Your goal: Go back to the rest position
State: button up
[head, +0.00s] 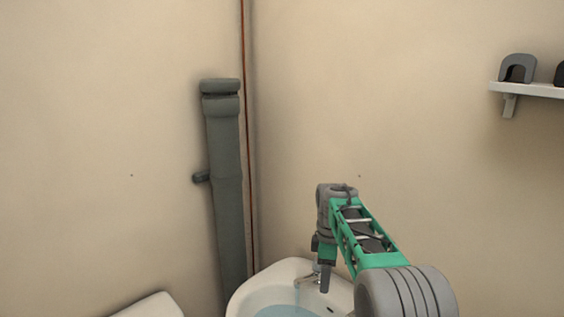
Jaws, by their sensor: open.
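My arm reaches in from the lower right in the head view, bends at its grey joint and points down over the white washbasin (247,291). My gripper (325,282) hangs at the lower end of the arm, small and dark, next to the grey metal tap (306,282). It is open, and I see nothing held in it. I cannot tell whether it touches the tap. A thin bluish stream seems to fall from the spout, and bluish water (285,312) shows in the basin. My arm hides the basin's right side.
A thick grey pipe (228,190) stands in the corner left of the basin, beside a thin reddish pipe (246,130). A white rounded edge (152,306) shows at lower left. A shelf (525,90) with a grey arched object (518,66) is at upper right. Space above my arm is clear.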

jog(key=s+d+r+m+t, duration=0.1)
jog(key=s+d+r+m, duration=0.1)
jog(key=s+r+m, duration=0.45)
jog(key=s+f+m+t, duration=0.1)
jog(key=s+m, duration=0.3)
jog(key=s, duration=0.7)
jog(key=s+d+f+m+t, duration=0.1)
jog(key=s+f+m, duration=0.3)
jog(key=s, duration=0.7)
jog(key=shift+s+f+m, duration=0.3)
jog(key=shift+s+m, duration=0.1)
jog(key=shift+m, duration=0.05)
